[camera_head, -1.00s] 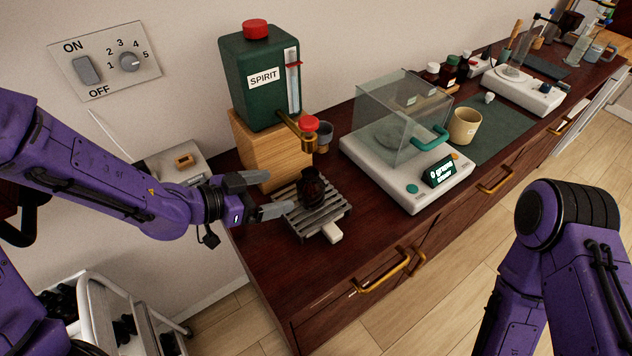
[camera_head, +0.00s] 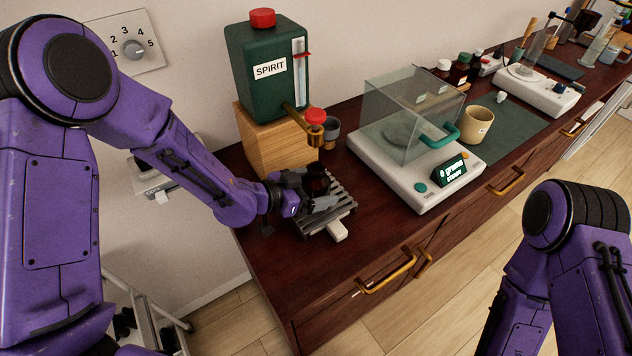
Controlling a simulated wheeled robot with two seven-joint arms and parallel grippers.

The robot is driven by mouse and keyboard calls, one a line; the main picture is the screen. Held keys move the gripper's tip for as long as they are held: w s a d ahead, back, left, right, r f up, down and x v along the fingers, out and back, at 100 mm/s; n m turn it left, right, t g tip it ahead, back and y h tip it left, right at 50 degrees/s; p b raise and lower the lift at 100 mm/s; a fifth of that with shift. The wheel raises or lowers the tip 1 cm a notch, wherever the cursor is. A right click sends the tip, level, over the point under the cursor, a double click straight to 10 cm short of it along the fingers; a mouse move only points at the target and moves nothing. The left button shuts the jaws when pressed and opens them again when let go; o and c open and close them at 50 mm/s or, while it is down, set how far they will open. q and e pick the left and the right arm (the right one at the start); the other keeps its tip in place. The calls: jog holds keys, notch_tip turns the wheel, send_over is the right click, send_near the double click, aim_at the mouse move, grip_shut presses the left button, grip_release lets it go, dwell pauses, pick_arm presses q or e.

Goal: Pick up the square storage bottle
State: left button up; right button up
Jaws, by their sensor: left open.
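A small dark brown bottle (camera_head: 318,180) stands on the slatted metal tray (camera_head: 340,213) below the tap of the green SPIRIT tank (camera_head: 270,80). It is the bottle nearest my left gripper; I cannot tell clearly whether its body is square. My left gripper (camera_head: 310,190) is open and reaches in from the left at the bottle's height. Its fingers lie beside the bottle and partly hide its lower part; I cannot tell whether they touch it. My right gripper is out of view; only part of that arm shows at the lower right.
The brass tap (camera_head: 303,122) with a red knob hangs just above the bottle. A balance with a glass cover (camera_head: 420,185) stands to the right. The front left counter is clear.

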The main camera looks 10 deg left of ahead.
pick_arm(q)
jog(key=shift+s+r, duration=0.1)
jog(key=c, duration=1.5)
